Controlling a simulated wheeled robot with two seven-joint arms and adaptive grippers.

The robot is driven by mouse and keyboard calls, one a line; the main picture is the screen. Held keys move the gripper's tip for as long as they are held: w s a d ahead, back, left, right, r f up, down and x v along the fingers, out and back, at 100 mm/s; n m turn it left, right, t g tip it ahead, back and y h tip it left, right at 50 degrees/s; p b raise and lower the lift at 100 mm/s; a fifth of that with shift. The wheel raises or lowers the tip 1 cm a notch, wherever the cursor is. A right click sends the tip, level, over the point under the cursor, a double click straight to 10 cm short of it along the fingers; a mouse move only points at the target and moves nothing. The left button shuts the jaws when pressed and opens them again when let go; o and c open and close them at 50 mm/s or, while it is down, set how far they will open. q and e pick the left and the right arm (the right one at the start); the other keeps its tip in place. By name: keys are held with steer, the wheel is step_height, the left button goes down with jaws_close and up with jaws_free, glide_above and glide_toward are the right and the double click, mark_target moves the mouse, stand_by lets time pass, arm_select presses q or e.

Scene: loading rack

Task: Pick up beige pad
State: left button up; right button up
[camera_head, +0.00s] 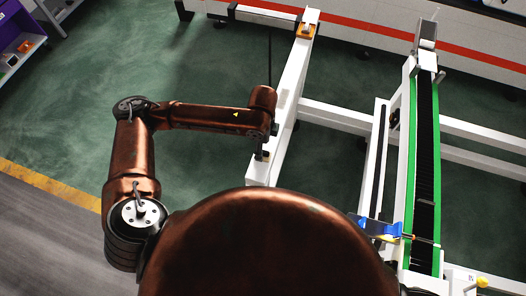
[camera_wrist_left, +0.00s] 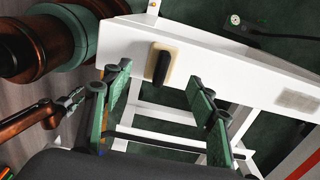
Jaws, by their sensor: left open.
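The beige pad (camera_wrist_left: 171,62) lies on the white beam in the left wrist view, with a black oblong piece on it. My left gripper (camera_wrist_left: 160,98) is open; its two green-padded fingers are apart and empty, with the pad just past the fingertips and between their lines. In the head view my left gripper (camera_head: 262,152) is over the near end of the beam. The pad cannot be made out there. A copper arm end (camera_wrist_left: 72,100) at the left of the wrist view seems to be my right gripper; its jaws are unclear.
The white beam (camera_head: 293,75) runs away from me, with an orange-brown block (camera_head: 305,31) at its far end. A conveyor with green edges (camera_head: 408,165) stands to the right. A blue and yellow item (camera_head: 380,228) sits by it. Green floor (camera_head: 210,65) is clear to the left.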

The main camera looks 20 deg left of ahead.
arm_select(q)
step_height(320, 180, down, 4)
steer(key=shift+w+d+r+p, duration=0.1)
steer(key=shift+w+r+p, duration=0.1)
steer(key=shift+p, duration=0.4)
steer(key=shift+s+f, duration=0.15)
steer(key=shift+f, duration=0.65)
steer(key=c, duration=1.2)
steer(key=shift+c, duration=0.2)
arm_select(e)
steer(key=shift+s+d+r, duration=0.2)
steer(key=shift+s+r, duration=0.2)
steer(key=shift+r, duration=0.3)
arm_select(q)
steer(key=shift+r, duration=0.1)
